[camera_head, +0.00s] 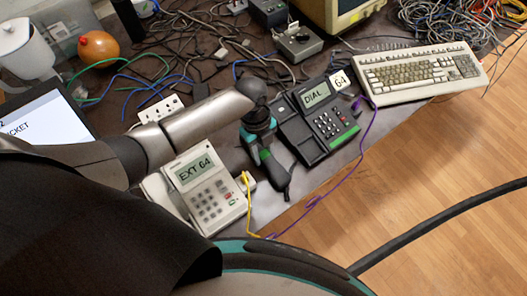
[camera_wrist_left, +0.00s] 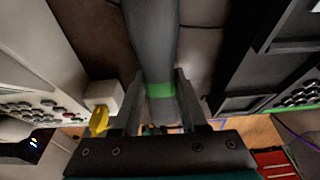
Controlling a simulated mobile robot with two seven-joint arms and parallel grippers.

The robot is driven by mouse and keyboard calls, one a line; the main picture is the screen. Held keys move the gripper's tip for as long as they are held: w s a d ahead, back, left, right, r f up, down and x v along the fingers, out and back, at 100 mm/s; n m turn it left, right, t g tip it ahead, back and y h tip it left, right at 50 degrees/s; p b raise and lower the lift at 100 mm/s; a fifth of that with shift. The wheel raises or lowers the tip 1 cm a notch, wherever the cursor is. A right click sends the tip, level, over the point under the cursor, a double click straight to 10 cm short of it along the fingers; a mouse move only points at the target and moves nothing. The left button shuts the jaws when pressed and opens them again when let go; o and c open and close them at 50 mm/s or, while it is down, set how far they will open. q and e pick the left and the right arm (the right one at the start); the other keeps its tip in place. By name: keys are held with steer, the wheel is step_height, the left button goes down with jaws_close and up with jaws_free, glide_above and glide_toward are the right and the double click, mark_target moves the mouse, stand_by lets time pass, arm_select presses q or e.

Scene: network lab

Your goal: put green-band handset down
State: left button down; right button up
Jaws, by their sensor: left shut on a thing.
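My left gripper (camera_head: 265,150) is shut on the dark grey green-band handset (camera_head: 276,178), between the white phone and the black phone. In the left wrist view the handset (camera_wrist_left: 150,45) runs between the two fingers (camera_wrist_left: 158,80), with its green band (camera_wrist_left: 160,90) at the fingers. The black desk phone (camera_head: 318,122), with a "DIAL" screen and a green stripe, is just right of the gripper. The white phone (camera_head: 205,190) reads "EXT 64" and is left of it. I cannot tell whether the handset touches the table. My right gripper is out of view.
A yellow cable plug (camera_head: 246,180) is at the white phone's right edge. A purple cable (camera_head: 368,125) runs from the black phone over the table edge. A keyboard (camera_head: 420,72), a power strip (camera_head: 160,107) and tangled cables (camera_head: 440,22) lie behind. Wooden floor (camera_head: 430,180) is at right.

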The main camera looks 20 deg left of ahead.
mark_target(258, 146)
arm_select(q)
steer(key=shift+f, duration=0.2)
steer(key=shift+c, duration=2.2)
jaws_free()
steer(key=shift+r, duration=0.25)
step_height(258, 146, up, 12)
steer(key=w+a+p, duration=0.1)
steer(key=a+p, duration=0.1)
steer(key=shift+w+f+p, duration=0.15)
steer(key=shift+w+p, duration=0.15)
steer(key=shift+p, duration=0.1)
